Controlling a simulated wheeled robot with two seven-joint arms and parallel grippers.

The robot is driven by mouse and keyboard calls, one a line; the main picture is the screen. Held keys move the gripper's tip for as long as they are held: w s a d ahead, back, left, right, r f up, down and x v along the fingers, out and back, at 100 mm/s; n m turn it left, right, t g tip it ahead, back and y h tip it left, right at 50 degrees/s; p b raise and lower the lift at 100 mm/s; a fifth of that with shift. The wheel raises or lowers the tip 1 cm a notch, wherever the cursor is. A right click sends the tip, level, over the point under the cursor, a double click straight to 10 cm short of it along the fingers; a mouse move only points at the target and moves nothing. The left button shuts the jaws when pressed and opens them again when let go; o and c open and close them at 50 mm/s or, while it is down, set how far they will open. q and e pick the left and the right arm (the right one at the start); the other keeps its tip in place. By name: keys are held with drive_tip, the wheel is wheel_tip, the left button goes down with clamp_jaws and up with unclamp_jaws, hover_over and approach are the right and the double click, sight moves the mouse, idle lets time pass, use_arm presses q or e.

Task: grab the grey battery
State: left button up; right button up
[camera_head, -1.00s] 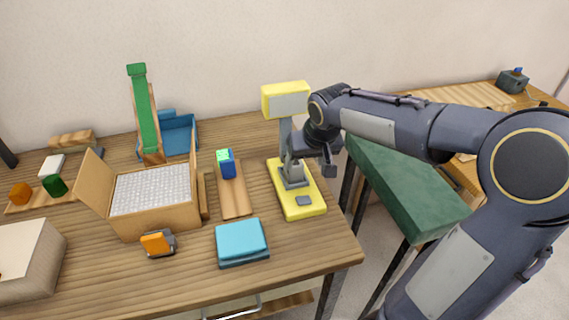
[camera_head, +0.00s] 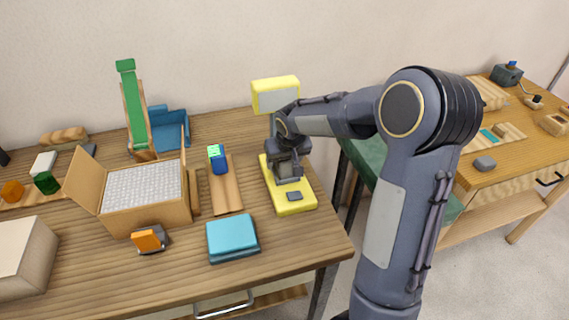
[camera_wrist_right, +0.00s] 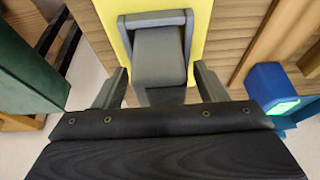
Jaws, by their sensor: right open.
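A grey block that looks like the grey battery (camera_wrist_right: 160,58) sits in a grey bracket on the yellow stand (camera_head: 295,203), at the right end of the table. In the head view it is mostly hidden by my gripper. My right gripper (camera_head: 287,155) is open, right above the stand. In the right wrist view its two fingers reach to either side of the block's near end, with gaps visible and no clear contact. My left gripper is not in view.
A blue block with a green top (camera_head: 218,160) stands on a wooden board left of the stand. A teal box (camera_head: 232,235), an orange-and-grey item (camera_head: 149,239) and an open carton (camera_head: 150,215) are further left. The yellow stand's upright head (camera_head: 275,93) rises behind my gripper.

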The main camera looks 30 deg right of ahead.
drive_tip(key=c, duration=1.2)
drive_tip(key=shift+c, duration=0.4)
drive_tip(key=shift+r, duration=0.2)
